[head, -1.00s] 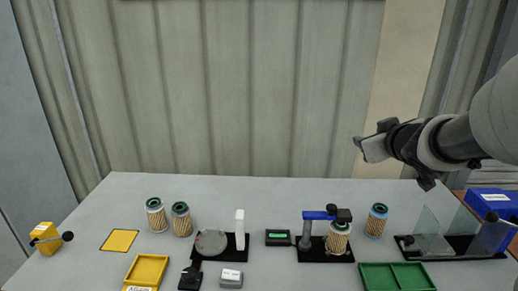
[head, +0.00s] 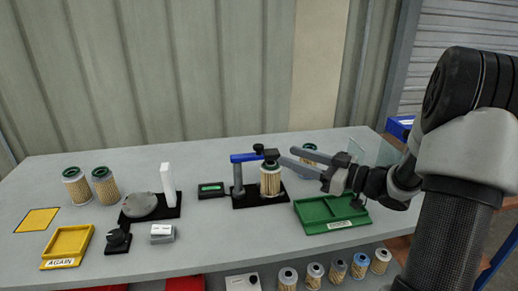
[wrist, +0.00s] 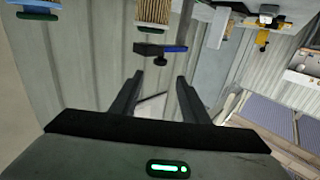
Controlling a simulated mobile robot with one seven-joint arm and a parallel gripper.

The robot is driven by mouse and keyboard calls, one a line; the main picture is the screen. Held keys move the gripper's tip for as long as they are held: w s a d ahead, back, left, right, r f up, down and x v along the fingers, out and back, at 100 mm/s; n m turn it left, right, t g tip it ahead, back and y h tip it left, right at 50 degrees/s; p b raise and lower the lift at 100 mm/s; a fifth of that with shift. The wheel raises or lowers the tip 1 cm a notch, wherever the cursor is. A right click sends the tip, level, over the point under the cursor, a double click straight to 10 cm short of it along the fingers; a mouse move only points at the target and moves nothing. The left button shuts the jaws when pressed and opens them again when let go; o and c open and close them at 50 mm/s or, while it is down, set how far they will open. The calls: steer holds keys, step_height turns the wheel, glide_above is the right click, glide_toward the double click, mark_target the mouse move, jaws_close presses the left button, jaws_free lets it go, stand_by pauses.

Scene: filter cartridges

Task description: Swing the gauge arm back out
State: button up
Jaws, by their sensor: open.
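The gauge arm is a blue bar (head: 244,157) on a grey post (head: 238,180), with a black head (head: 270,156) at its right end. The head is over a pleated cartridge (head: 270,182) standing on the black base (head: 246,202). My gripper (head: 290,155) is open and empty, its two grey fingers pointing left just right of the head. In the wrist view, the blue bar (wrist: 175,49) and black head (wrist: 147,49) show beyond the spread fingertips (wrist: 159,75). I see no contact, though the exact gap is hard to tell.
A green tray (head: 300,209) lies below my gripper. A small display box (head: 210,190) stands left of the post. Further left are a white upright (head: 168,184), a grey disc (head: 139,205), two cartridges (head: 76,187) and a yellow tray (head: 91,244). Another cartridge is partly hidden behind my fingers.

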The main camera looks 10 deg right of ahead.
mark_target(258, 145)
steer(key=b+x, duration=0.1)
steer(key=x, duration=1.1)
steer(key=shift+c, duration=0.3)
jaws_close()
